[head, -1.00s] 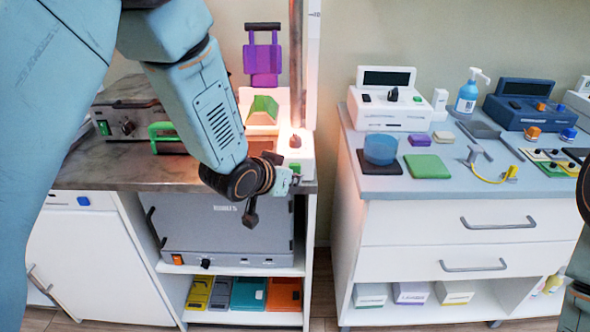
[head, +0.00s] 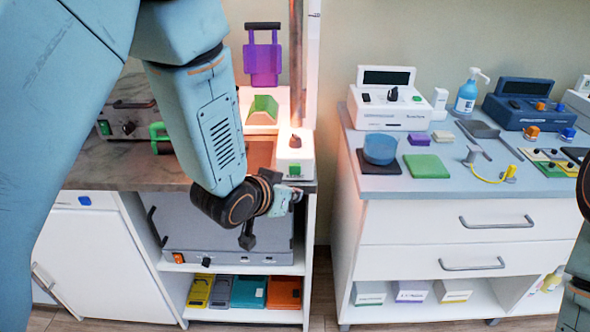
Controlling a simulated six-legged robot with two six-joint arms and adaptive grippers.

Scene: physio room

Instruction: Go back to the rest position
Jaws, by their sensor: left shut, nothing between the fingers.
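My left arm comes in from the left and reaches down across the left counter. My left gripper (head: 262,222) hangs in front of that counter's front edge, before the grey box on the shelf below. It is shut and empty, and small in the picture. Of my right arm only a part shows at the right edge. My right gripper is outside the view.
The left counter (head: 90,172) bears a lamp-lit white device (head: 295,155) with a green button near its right corner, close to my left gripper. The grey box (head: 190,235) stands below. The right cabinet (head: 420,215) carries several devices. A gap separates the two.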

